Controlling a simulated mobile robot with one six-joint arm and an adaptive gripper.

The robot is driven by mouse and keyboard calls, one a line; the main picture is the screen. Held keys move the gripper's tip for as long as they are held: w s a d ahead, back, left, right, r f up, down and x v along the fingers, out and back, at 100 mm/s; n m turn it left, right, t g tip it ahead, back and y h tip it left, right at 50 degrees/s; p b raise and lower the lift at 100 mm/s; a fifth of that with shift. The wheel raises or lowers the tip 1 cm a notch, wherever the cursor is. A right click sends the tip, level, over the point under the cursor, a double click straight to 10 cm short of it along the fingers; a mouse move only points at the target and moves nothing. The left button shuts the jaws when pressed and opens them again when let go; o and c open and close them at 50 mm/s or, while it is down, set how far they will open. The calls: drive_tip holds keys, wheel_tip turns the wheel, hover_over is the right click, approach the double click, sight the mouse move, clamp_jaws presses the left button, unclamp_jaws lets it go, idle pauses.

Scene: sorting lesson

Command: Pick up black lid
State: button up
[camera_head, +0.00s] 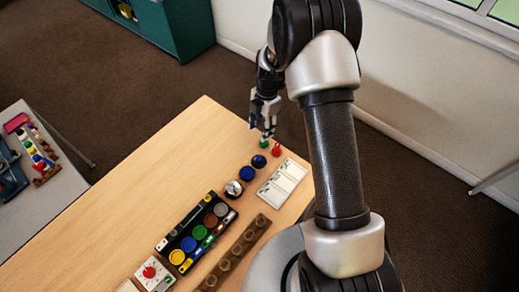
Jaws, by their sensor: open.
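My gripper (264,117) hangs above the far right corner of the wooden table (120,185), its fingers pointing down and apart with nothing seen between them. A small green piece (264,144) lies just under the fingertips. A small red piece (277,150) stands to its right. A dark, nearly black-blue round lid (259,161) lies just nearer than the green piece. It is the darkest round piece in the row, but I cannot tell surely that it is black. A blue round lid (247,173) lies beside it.
A shiny round piece (233,188) and a black tray (192,243) of coloured discs continue the row. A white card (283,182) and a wooden rack with holes (236,254) lie to the right. A red-dial timer (151,272) is in front. The table's left part is bare.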

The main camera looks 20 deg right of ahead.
drive_tip(key=b, duration=0.3)
hover_over(259, 158)
drive_tip(key=f, duration=1.2)
drive_tip(key=shift+w+a+f, duration=0.1)
drive_tip(key=shift+w+f, duration=0.05)
drive_tip(key=shift+w, duration=0.2)
drive_tip(key=f, duration=0.3)
drive_tip(key=f+b, duration=0.1)
drive_tip(key=shift+s+d+f, duration=0.25)
drive_tip(key=shift+s+f, duration=0.05)
drive_tip(key=shift+a+f, duration=0.1)
drive_tip(key=shift+f, duration=0.25)
drive_tip(key=shift+c, duration=0.2)
drive_tip(key=shift+s, duration=0.1)
drive_tip(key=c, duration=1)
